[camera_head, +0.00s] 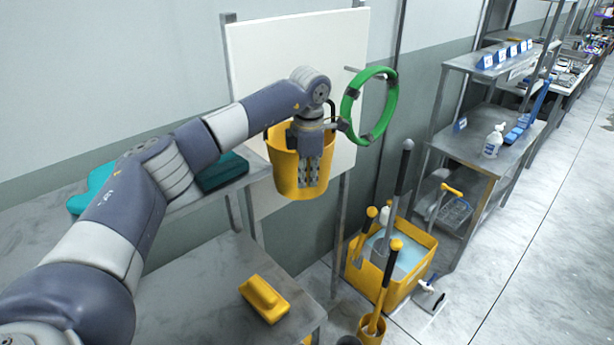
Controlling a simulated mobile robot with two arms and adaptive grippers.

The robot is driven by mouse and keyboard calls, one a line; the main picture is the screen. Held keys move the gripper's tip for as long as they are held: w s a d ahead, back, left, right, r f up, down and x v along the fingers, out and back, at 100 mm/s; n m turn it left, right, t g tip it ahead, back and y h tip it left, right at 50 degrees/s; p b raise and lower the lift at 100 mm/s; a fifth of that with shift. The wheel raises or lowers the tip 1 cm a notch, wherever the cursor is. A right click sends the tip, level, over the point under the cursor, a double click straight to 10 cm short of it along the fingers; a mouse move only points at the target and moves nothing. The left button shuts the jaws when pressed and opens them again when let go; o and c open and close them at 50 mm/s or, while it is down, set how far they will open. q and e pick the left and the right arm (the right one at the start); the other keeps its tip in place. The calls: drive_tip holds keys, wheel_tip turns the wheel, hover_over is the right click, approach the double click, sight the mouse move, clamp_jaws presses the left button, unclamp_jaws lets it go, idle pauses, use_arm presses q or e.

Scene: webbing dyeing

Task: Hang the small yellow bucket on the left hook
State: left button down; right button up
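The small yellow bucket (284,170) is upright in front of the white board (262,60), well above the floor. My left gripper (308,182) points down at the bucket's near right side, its fingers overlapping the bucket in the picture. I cannot tell whether they are shut on it or only in front of it. The left hook is not visible; my arm and the bucket cover that part of the board. A green ring (346,106) with dark clips hangs on a peg at the board's right side. My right gripper is out of view.
A yellow scrubber (264,298) lies on the metal table (200,290) below. A teal item (222,172) is on a shelf behind my arm. A yellow tub (400,291) with tools stands on the floor, with metal shelving (470,152) to the right. The right aisle is clear.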

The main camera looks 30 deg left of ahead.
use_arm(q)
drive_tip(key=c, duration=1.7)
unclamp_jaws()
drive_tip(key=r, duration=0.8)
drive_tip(key=s+d+r, duration=0.1)
drive_tip(key=r, duration=0.3)
